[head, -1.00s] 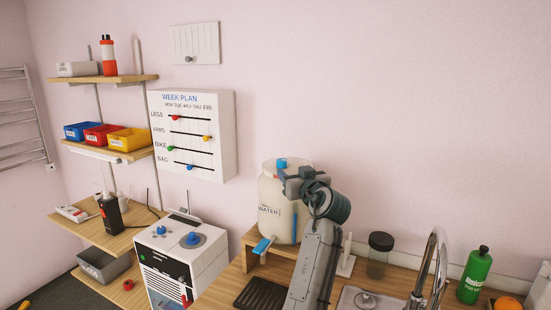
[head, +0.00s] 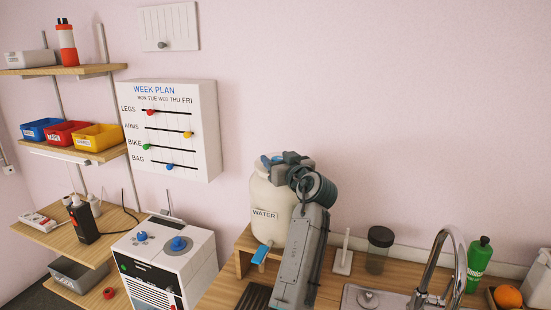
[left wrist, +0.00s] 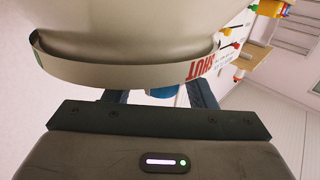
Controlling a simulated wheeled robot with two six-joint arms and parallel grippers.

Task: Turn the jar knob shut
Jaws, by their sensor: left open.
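The cream water jar (head: 268,205), labelled WATER, stands on a small wooden stand, with a blue tap (head: 262,254) low on its front. A blue knob (head: 277,160) at its top is mostly hidden by my left gripper (head: 274,161), which is open at the jar's top. In the left wrist view, a pale band with red SHUT lettering (left wrist: 201,66) crosses in front of my dark fingers. Part of the blue knob (left wrist: 164,91) shows between them. I cannot tell whether the fingers touch it. My right gripper is out of view.
A white machine (head: 165,255) with blue knobs stands left of the jar. A white upright holder (head: 343,258), a dark-lidded glass jar (head: 378,250), a tap (head: 450,265) and a green bottle (head: 479,265) stand to the right. A week plan board (head: 172,130) hangs behind.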

